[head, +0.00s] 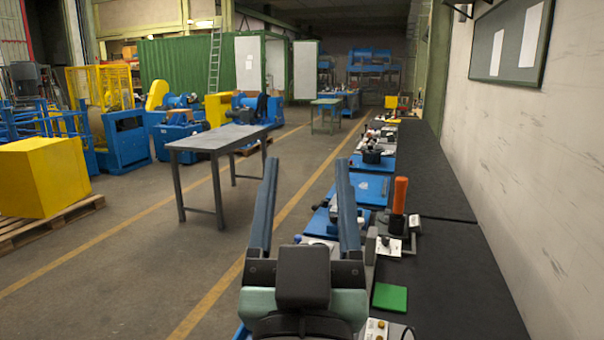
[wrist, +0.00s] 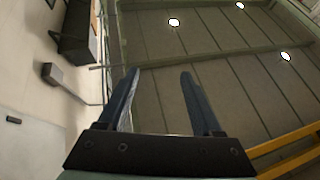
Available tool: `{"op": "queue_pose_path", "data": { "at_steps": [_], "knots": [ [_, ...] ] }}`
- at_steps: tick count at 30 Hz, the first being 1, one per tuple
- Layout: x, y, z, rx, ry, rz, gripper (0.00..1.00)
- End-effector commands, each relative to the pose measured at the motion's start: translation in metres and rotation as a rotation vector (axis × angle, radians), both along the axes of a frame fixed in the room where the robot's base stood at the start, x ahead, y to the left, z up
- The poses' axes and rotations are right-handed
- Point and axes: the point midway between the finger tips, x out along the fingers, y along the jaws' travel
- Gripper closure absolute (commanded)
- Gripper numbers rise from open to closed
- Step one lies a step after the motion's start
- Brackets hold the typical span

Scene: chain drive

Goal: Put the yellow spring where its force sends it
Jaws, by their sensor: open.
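My gripper (head: 307,168) is raised in the lower middle of the head view, its two long dark blue fingers spread apart with nothing between them. It also shows open and empty in the wrist view (wrist: 160,73), against the hall ceiling. I cannot make out the yellow spring in either view. The gripper and its wrist hide part of the long dark bench (head: 450,270) and the small parts on its near left side.
The bench bears an orange upright cylinder (head: 400,195), a green square plate (head: 390,298), a blue mat (head: 357,188) and several small devices. A wall (head: 540,160) bounds it on the right. A grey table (head: 220,140) stands left; the floor aisle between is clear.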

Motion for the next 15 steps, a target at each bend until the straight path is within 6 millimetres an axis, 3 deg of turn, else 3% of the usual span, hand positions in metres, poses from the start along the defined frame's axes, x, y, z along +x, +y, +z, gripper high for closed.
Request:
{"op": "queue_pose_path", "data": {
  "at_steps": [1, 3, 6, 10, 15],
  "knots": [
    [-0.017, 0.001, 0.038, -0.002, -0.086, 0.007, 0.33],
    [-0.037, 0.003, 0.073, -0.006, -0.169, 0.016, 0.33],
    [-0.059, 0.003, 0.105, -0.007, -0.248, 0.022, 0.33],
    [-0.073, 0.004, 0.121, -0.01, -0.292, 0.026, 0.33],
    [-0.074, 0.004, 0.122, -0.011, -0.295, 0.027, 0.33]
  ]
}}
